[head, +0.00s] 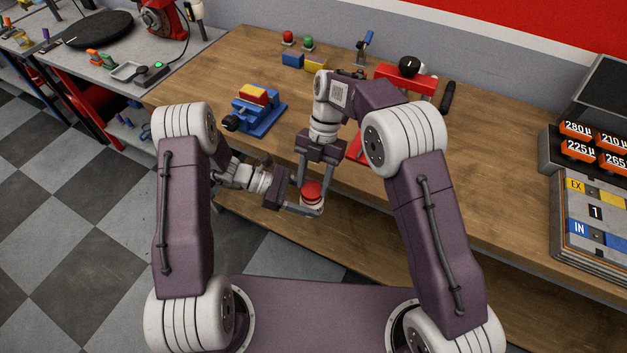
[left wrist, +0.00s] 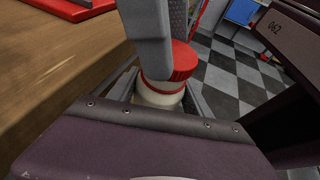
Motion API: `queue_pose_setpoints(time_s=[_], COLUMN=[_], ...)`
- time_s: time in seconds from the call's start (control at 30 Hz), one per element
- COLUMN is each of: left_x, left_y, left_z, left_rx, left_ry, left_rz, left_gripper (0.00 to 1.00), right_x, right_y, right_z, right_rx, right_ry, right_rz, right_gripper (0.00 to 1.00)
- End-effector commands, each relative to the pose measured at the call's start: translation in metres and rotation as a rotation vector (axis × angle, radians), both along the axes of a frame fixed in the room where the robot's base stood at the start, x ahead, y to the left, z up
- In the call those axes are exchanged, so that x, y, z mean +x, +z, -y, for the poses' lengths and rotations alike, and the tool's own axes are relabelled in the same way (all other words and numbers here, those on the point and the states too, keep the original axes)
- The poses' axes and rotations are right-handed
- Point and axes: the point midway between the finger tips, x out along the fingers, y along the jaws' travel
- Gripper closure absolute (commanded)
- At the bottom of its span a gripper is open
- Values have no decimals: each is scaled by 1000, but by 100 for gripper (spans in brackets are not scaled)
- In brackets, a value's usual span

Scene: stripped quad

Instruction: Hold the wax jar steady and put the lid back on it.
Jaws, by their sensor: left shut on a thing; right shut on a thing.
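The wax jar (head: 311,202), a small pale jar, is held in the air by the bench's front edge. My left gripper (head: 306,208) comes in from the left and is shut on it. The red lid (head: 312,188) is at the jar's mouth, between the downward fingers of my right gripper (head: 315,182), which is shut on it. In the left wrist view the red lid (left wrist: 182,62) sits directly over the pale jar (left wrist: 160,95) and looks slightly tilted. A grey finger hides part of both, so I cannot tell whether the lid is seated.
The wooden bench (head: 460,190) lies behind the jar. On it are a blue vise (head: 258,118), a red device with a black knob (head: 405,80) and small blocks (head: 293,59). A label rack (head: 590,150) stands at right. Checkered floor (head: 90,210) shows at left.

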Motion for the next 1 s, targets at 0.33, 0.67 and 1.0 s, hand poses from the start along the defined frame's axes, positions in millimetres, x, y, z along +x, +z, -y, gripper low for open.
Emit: queue_pose_setpoints(time_s=[0.33,0.67,1.0], left_x=[0,0,0], left_y=[0,0,0], left_z=[0,0,0], left_rx=[-1,0,0], left_ry=[0,0,0], left_rz=[0,0,0], left_gripper=[100,100,100], right_x=[0,-1,-14], right_y=[-7,-10,-9], right_z=[0,1,6], right_rx=[0,0,0], right_ry=[0,-77,-1260], right_rz=[0,0,-3], right_gripper=[88,88,88])
